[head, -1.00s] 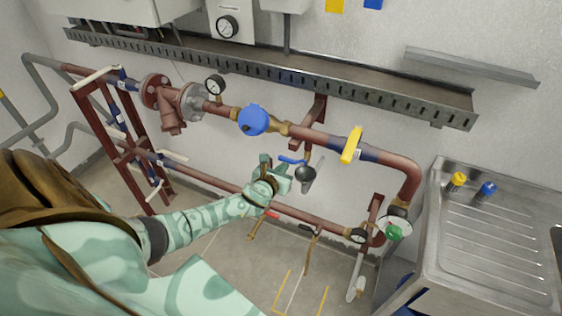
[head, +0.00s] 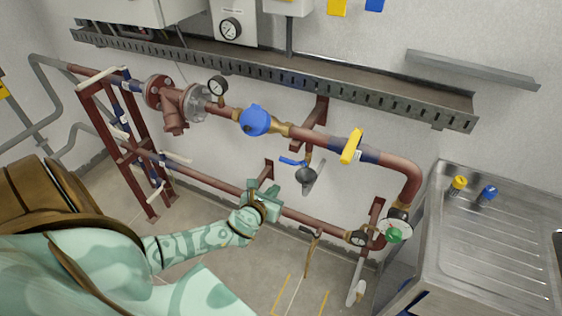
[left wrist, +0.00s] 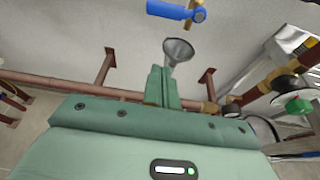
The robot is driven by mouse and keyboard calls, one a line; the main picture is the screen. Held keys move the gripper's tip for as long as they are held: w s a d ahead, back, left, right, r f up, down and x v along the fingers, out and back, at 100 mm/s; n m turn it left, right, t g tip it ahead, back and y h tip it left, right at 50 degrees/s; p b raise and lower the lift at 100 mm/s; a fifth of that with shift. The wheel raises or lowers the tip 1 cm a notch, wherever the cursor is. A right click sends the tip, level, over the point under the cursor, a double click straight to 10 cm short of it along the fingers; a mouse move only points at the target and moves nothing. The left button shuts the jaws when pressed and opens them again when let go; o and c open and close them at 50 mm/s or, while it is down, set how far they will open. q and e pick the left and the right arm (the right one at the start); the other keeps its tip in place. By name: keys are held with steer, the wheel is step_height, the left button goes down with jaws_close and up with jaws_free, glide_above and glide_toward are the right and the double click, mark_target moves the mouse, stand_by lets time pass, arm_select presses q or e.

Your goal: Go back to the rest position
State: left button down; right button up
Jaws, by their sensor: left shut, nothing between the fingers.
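My left gripper (head: 268,199) is in the head view, in front of the lower red pipe and below the blue-handled valve. It is shut and empty. In the left wrist view its closed fingers (left wrist: 160,88) point at the wall, with a grey funnel (left wrist: 178,50) just beyond their tips in the picture. The blue valve handle (left wrist: 170,10) shows above the funnel. In the head view the blue handle (head: 292,162) and the funnel (head: 306,175) are up and right of the gripper, apart from it. My right gripper is in neither view.
The red upper pipe (head: 400,167) carries a blue round meter (head: 255,120) and a yellow handle (head: 351,146). The lower pipe (head: 310,219) runs behind my left gripper. A steel sink (head: 480,250) stands at the right. A red valve rack (head: 130,155) stands at the left.

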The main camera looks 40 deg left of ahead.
arm_select(q)
steer(key=shift+s+d+r, duration=0.2)
steer(key=shift+s+d, duration=0.1)
steer(key=shift+s, duration=0.25)
steer(key=s+a+f+n+g+h+b, duration=0.1)
steer(key=s+f+n+g, duration=0.3)
steer(key=s+f+n, duration=0.5)
steer(key=s+f+n+g+b, duration=0.1)
steer(key=s+f+n+g, duration=0.2)
steer(key=s+f+n, duration=0.6)
steer(key=s+d+f+n+g+b, duration=0.1)
steer(key=s+d+f+n+g, duration=0.1)
steer(key=s+d+f+n, duration=0.2)
steer(key=s+d+f+n+g+h+b, duration=0.1)
steer(key=s+d+f+n, duration=0.3)
steer(key=s+f, duration=0.5)
steer(key=s+d+f+n+g+h+b, duration=0.1)
steer(key=s+d+f+n+g+b, duration=0.1)
steer(key=s+d+f, duration=0.4)
steer(key=s+n+g, duration=0.1)
steer(key=s+n, duration=0.1)
steer(key=s, duration=0.3)
steer(key=shift+s+f, duration=0.25)
steer(key=shift+f, duration=0.05)
